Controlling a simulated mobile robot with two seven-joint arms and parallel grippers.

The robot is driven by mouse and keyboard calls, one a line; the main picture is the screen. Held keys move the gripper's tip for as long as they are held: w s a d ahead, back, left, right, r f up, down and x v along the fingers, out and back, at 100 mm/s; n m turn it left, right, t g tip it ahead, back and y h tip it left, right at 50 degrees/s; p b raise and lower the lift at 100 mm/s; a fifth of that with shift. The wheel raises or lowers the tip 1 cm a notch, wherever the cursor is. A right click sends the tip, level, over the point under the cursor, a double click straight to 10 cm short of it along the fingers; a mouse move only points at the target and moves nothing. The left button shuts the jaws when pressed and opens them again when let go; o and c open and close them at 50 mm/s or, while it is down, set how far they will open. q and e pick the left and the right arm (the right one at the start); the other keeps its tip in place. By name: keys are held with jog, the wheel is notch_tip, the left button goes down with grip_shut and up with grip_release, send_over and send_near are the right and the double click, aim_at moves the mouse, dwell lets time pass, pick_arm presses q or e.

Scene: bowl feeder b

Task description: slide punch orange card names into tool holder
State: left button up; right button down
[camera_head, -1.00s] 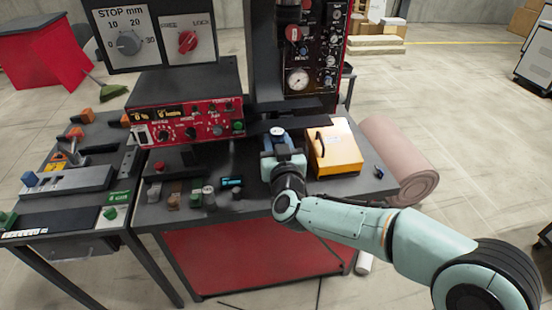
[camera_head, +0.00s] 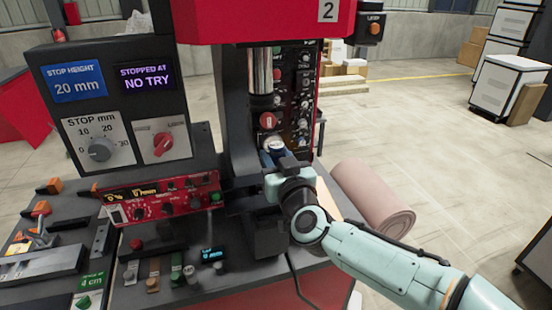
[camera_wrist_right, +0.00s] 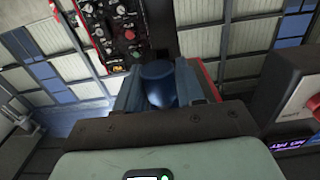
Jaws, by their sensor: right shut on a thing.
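My right gripper (camera_head: 274,156) is shut on a punch with a round pale top (camera_head: 274,143), held upright below the press ram (camera_head: 262,72). In the right wrist view the held punch is a dark blue cylinder (camera_wrist_right: 157,84) between the fingers. The ram is a bright steel cylinder under the red press head. I cannot make out the tool holder's opening, or whether the punch touches it. Several other punches stand on the bench, including a green-sided one (camera_head: 176,270). My left gripper is out of view.
A red control box (camera_head: 162,203) and a dark stop panel (camera_head: 110,100) reading "NO TRY" stand left of the press. A pink roll (camera_head: 373,198) lies at the right.

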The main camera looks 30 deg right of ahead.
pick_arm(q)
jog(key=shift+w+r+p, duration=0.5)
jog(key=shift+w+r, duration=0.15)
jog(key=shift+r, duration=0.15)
pick_arm(e)
jog(key=shift+x, duration=2.95)
jog(key=shift+r, duration=0.1)
pick_arm(q)
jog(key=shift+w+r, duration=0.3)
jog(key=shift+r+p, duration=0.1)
jog(key=shift+p, duration=0.2)
pick_arm(e)
jog(key=shift+w+d, duration=0.1)
jog(key=shift+w, duration=0.05)
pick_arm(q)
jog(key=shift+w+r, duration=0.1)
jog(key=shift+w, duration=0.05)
pick_arm(e)
jog(key=shift+w+d, duration=0.1)
jog(key=shift+w, duration=0.35)
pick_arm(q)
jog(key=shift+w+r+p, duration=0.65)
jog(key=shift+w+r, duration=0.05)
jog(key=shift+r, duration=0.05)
pick_arm(e)
jog(key=shift+x, duration=2)
